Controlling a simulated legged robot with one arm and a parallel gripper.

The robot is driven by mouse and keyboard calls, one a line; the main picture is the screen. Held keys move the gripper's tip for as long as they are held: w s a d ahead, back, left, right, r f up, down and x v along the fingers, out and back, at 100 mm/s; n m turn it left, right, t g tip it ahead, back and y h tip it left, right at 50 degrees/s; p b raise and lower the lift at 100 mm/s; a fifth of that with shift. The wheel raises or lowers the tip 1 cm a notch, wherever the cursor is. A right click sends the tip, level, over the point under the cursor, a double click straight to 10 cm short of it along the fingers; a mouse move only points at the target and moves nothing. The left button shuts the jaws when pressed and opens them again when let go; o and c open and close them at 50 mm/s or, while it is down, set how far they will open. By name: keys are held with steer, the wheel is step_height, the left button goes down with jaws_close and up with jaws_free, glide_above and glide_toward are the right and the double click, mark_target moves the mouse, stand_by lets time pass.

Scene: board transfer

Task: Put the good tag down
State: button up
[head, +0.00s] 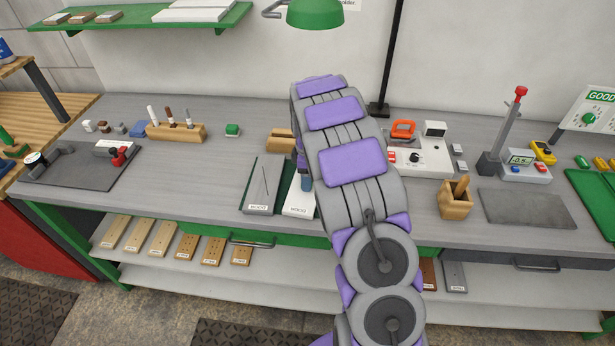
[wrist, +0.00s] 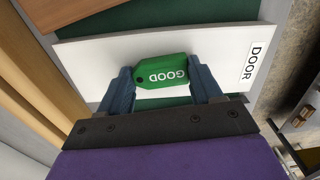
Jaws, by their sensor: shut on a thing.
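In the wrist view a green tag (wrist: 150,72) marked GOOD sits between the two blue-grey fingers of my gripper (wrist: 162,67). My gripper is shut on the tag's two ends. Below it is a white board (wrist: 225,55) with a DOOR label. I cannot tell whether the tag touches the board. In the head view the white board (head: 297,204) lies at the bench's front, partly behind my arm. A blue finger of my gripper (head: 306,183) shows over it; the tag is hidden there.
A grey labelled board (head: 262,190) lies left of the white one. A wooden cup (head: 456,200), a bare dark plate (head: 525,208) and a lever device (head: 498,150) stand to the right. A GOOD sign (head: 590,105) stands by a green mat (head: 592,205) at far right.

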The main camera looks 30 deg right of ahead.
steer(key=o, duration=1)
steer(key=shift+a, duration=0.35)
steer(key=shift+d, duration=0.1)
